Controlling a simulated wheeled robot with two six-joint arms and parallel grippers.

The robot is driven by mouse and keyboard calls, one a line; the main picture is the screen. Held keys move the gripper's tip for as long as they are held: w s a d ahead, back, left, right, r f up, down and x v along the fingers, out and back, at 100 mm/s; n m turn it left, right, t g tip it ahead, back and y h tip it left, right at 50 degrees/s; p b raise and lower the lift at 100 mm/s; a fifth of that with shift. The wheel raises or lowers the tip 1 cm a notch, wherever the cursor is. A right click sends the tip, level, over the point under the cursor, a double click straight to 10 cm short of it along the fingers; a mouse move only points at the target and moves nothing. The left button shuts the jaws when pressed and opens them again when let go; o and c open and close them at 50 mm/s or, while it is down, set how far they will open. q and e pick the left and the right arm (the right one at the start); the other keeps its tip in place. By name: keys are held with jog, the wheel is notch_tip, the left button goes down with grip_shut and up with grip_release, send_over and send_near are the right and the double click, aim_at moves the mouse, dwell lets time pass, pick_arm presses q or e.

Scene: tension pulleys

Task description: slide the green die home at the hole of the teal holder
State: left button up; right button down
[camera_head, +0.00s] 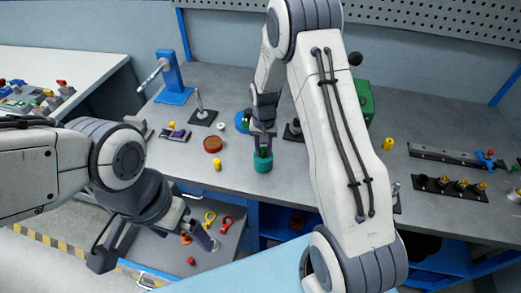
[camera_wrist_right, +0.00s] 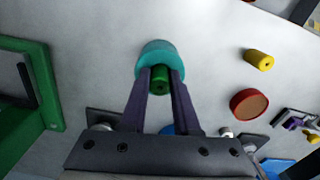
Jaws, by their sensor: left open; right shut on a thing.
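The teal holder (camera_head: 263,165) is a short round cup standing on the workbench near its front edge, in the middle of the head view. It also shows in the right wrist view (camera_wrist_right: 156,48). My right gripper (camera_head: 263,148) points down at the holder from above. It is shut on the green die (camera_wrist_right: 160,74), whose small dark end faces the wrist camera. The die is at the holder's opening; its lower end is hidden, so I cannot tell how deep it sits. My left gripper (camera_head: 152,240) is open and empty, low in front of the bench.
A yellow cylinder (camera_head: 217,165) and a red-brown round dish (camera_head: 213,144) stand left of the holder. A green box (camera_head: 365,100) is behind my right arm. A blue press-like stand (camera_head: 173,80) is at the back left. Bare bench lies right of the holder.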

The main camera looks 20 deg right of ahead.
jog(key=shift+s+f, duration=0.15)
jog(key=shift+f, duration=0.15)
jog(key=c, duration=0.6)
grip_release()
jog(key=shift+o, duration=0.2)
jog(key=shift+a, duration=0.1)
jog(key=shift+r+p, duration=0.55)
jog(key=shift+r, duration=0.05)
jog(key=shift+r+p, duration=1.15)
jog(key=shift+r, duration=0.55)
grip_shut()
